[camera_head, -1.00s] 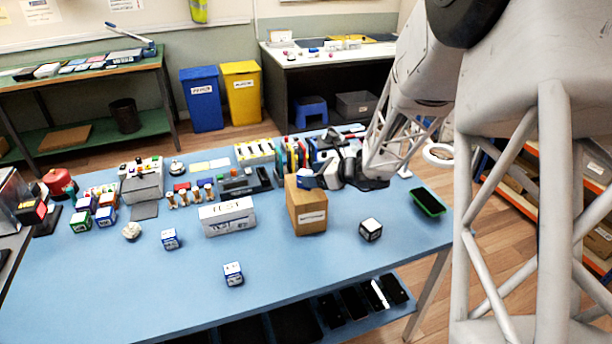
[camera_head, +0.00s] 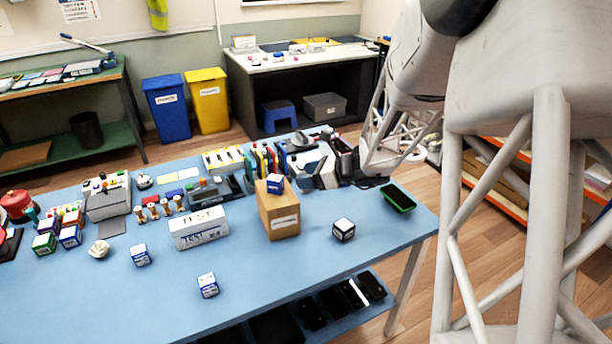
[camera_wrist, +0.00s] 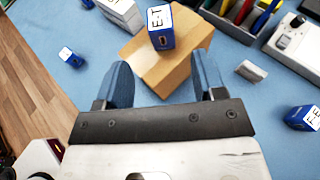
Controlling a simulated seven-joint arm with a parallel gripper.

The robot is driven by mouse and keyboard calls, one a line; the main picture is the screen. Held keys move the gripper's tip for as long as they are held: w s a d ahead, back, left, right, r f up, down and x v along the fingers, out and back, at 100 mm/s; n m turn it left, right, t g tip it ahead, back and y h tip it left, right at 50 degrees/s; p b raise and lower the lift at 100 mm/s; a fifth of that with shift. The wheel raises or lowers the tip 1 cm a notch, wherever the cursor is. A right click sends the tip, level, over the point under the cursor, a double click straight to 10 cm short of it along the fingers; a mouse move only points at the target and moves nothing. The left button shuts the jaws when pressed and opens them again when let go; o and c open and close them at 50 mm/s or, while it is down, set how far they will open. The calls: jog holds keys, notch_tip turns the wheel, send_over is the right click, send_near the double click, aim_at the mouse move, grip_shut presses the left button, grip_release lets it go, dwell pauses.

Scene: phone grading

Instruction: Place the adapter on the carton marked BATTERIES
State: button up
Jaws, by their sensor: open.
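The adapter, a small blue and white block (camera_head: 275,184), rests on top of the brown carton (camera_head: 278,218), near its back edge. The carton's front bears a white label too small to read. In the wrist view the adapter (camera_wrist: 160,28) sits on the carton top (camera_wrist: 184,72), its printed white face upward. My gripper (camera_wrist: 162,62) is open, its two blue fingers apart and empty, with the adapter beyond the fingertips and not between them.
A white TEST box (camera_head: 199,229) stands left of the carton. A dark cube with white faces (camera_head: 344,230) and a green-edged tray (camera_head: 398,198) lie to the right. Blue and white blocks (camera_head: 207,285) stand in front. Coloured upright items crowd behind.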

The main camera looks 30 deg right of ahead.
dwell(0.4)
jog(key=s+a+r+n+g+h, duration=0.2)
jog(key=s+a+r+n+g, duration=0.45)
jog(key=s+a+n, duration=0.65)
jog(key=s+a+r+n+h, duration=0.1)
jog(key=s+r+n+h, duration=0.2)
jog(key=s+n, duration=0.4)
jog(key=s+a+r+n+h, duration=0.1)
jog(key=s+n+h, duration=0.3)
jog(key=s, duration=0.6)
jog(key=r+n, duration=0.1)
jog(key=n, duration=0.1)
jog(key=shift+s+a+r+n+h, duration=0.15)
jog(key=shift+a+r+n+h, duration=0.25)
